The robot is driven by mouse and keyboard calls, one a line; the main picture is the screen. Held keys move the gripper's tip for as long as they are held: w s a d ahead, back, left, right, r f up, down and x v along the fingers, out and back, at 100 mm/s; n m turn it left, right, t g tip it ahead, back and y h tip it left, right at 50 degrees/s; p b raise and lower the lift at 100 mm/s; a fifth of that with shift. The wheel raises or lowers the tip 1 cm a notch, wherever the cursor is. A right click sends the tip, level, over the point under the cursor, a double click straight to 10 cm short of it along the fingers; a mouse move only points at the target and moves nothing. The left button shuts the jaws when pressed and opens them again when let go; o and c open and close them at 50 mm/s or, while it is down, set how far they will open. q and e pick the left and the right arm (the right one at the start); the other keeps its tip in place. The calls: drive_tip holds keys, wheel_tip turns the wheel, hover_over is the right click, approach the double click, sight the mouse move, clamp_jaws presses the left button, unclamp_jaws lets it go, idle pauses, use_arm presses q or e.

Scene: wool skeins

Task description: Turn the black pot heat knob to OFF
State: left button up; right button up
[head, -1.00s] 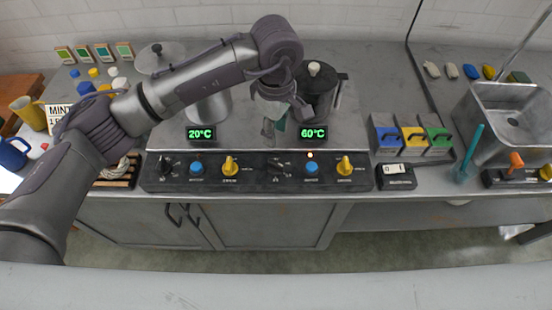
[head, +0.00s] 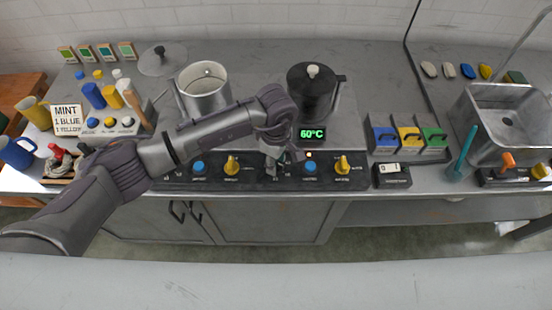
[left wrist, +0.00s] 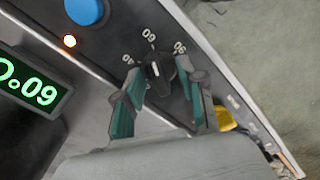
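The black pot (head: 312,98) stands at the back of the stove, with a green display (head: 312,134) in front reading 60°C. Its heat knob (left wrist: 157,72) is black, and its white pointer line faces the middle mark, which looks like 60 upside down. My left gripper (head: 273,163) is over this part of the control panel and largely hides the knob in the head view. In the left wrist view its teal fingers (left wrist: 163,92) are apart, one on each side of the knob. I cannot tell whether they touch it. My right gripper is out of view.
An orange lamp (head: 309,155) glows above a blue button (head: 309,168), right of my gripper. Yellow knobs (head: 342,165) (head: 232,165) flank this area. A steel pot (head: 203,88) stands left, behind my arm. A small switch box (head: 391,174) lies right of the panel.

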use_arm(q)
clamp_jaws()
